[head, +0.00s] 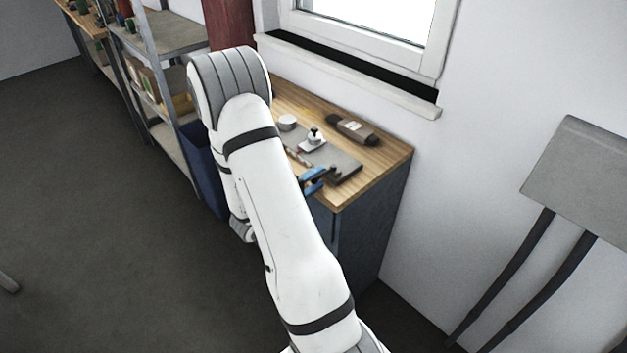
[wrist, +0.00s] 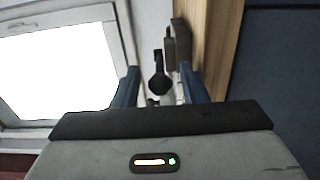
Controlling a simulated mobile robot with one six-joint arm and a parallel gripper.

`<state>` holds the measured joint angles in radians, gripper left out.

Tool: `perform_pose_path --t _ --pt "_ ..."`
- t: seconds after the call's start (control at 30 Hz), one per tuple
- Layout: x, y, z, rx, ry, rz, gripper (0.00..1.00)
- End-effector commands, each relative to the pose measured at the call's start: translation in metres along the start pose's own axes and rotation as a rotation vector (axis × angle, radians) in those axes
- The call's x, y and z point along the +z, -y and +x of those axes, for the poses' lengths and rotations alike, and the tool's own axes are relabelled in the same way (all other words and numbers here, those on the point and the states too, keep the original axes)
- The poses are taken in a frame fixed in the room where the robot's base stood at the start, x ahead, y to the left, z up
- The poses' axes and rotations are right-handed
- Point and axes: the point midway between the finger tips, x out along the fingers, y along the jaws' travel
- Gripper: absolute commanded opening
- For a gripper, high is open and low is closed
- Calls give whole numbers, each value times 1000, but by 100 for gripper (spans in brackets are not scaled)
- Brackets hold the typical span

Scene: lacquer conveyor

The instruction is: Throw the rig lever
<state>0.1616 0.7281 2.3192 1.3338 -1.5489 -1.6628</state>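My gripper (head: 315,180) is at the front of the wooden workbench, with its blue fingers low over the bench top. In the wrist view its two blue fingers (wrist: 161,88) stand apart with a gap between them. A black lever-like part with a rounded end (wrist: 160,82) shows in that gap, and I see no finger touching it. In the head view a dark part (head: 338,173) beside the fingers may be the same lever. A grey plate (head: 348,163) lies under this area. The lever's base is hidden.
The window wall is behind. A blue bin (head: 205,165) and shelves (head: 170,35) stand left. Floor is open at left.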

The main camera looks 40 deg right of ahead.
Motion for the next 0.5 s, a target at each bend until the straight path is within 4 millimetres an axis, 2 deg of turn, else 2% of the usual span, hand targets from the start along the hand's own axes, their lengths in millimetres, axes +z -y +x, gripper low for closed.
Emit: perform_pose_path --t 0.07,0.5 --pt "0 0 0 0 0 0 39" --pt "0 0 -1 0 -2 0 3"
